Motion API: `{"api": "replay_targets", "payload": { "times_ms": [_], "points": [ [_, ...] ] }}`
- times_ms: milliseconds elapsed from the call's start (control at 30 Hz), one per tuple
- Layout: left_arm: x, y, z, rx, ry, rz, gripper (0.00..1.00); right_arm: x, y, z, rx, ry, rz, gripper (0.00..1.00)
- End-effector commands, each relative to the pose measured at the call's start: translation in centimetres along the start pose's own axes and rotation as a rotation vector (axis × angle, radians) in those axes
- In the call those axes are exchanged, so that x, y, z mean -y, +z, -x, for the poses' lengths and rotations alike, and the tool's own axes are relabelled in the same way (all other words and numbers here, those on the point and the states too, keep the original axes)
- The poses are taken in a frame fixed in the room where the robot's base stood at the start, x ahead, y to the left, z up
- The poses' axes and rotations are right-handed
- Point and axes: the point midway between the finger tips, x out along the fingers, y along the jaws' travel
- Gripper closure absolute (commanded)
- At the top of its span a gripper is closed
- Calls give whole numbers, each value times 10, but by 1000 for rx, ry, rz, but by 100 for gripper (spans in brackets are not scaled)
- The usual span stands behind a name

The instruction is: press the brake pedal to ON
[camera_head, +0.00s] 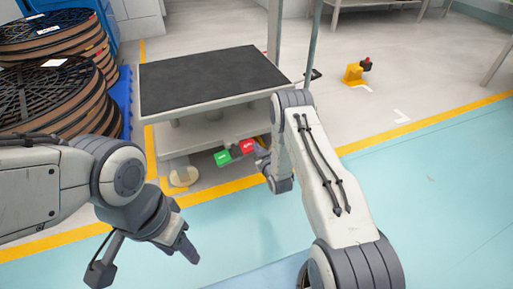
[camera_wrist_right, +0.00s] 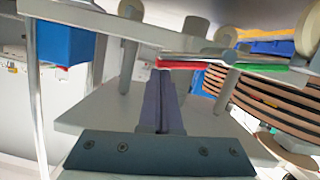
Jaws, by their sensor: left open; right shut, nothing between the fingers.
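The pedal under the table has a green pad (camera_head: 222,158) and a red pad (camera_head: 247,146) side by side. Their white markings are too small to read. In the right wrist view the red pad (camera_wrist_right: 185,65) and green pad (camera_wrist_right: 262,67) show edge-on. My right gripper (camera_wrist_right: 162,78) is shut and empty, its fingertips at the red pad's near end; I cannot tell if they touch. In the head view it is mostly hidden behind my right arm. My left gripper (camera_head: 145,262) is open and empty over the floor, front left.
A table with a black top (camera_head: 210,78) stands above the pedal, with a lower shelf (camera_head: 205,132) beneath. Cable reels (camera_head: 55,90) stand at the left by a blue pallet (camera_head: 124,100). A yellow block (camera_head: 353,74) with a red knob is on the floor behind. The right floor is clear.

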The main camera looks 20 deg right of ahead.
Motion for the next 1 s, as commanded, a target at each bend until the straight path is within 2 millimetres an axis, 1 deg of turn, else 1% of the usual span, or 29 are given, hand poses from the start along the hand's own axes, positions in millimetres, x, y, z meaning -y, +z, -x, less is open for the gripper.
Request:
{"api": "replay_targets", "payload": {
  "times_ms": [467, 833, 1000],
  "points": [
    [0, 0, 2, 0, 0, 0, 50, -4, 10, -2, 4, -25, -102, 100],
    [0, 0, 2, 0, 0, 0, 50, -8, 28, -6, 4, -74, -305, 100],
    [0, 0, 2, 0, 0, 0, 50, -8, 34, -8, 2, -75, -306, 100]
  ]
}}
